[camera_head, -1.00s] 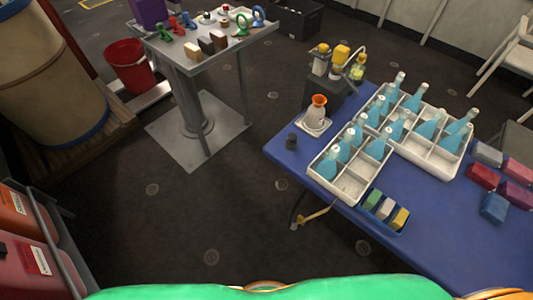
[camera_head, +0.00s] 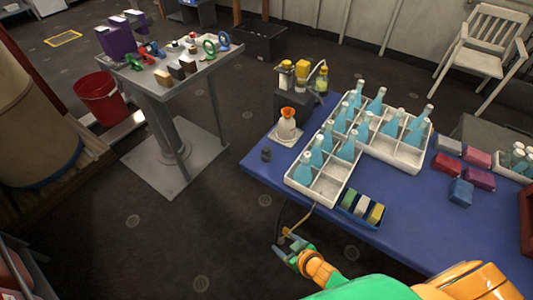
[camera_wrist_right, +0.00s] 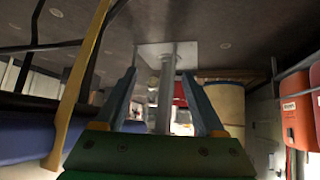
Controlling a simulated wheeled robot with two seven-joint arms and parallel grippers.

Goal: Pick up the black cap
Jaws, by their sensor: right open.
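A small black cap (camera_head: 266,154) sits on the near left corner of the blue table (camera_head: 405,232) in the head view. My right gripper (camera_head: 284,244) is below and in front of the table's near edge, well apart from the cap. Its two fingers show spread and empty in the right wrist view (camera_wrist_right: 159,74). The cap does not show in the wrist view. My left gripper is out of view.
A grey pedestal table (camera_head: 207,68) stands at left. Open floor lies between the tables.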

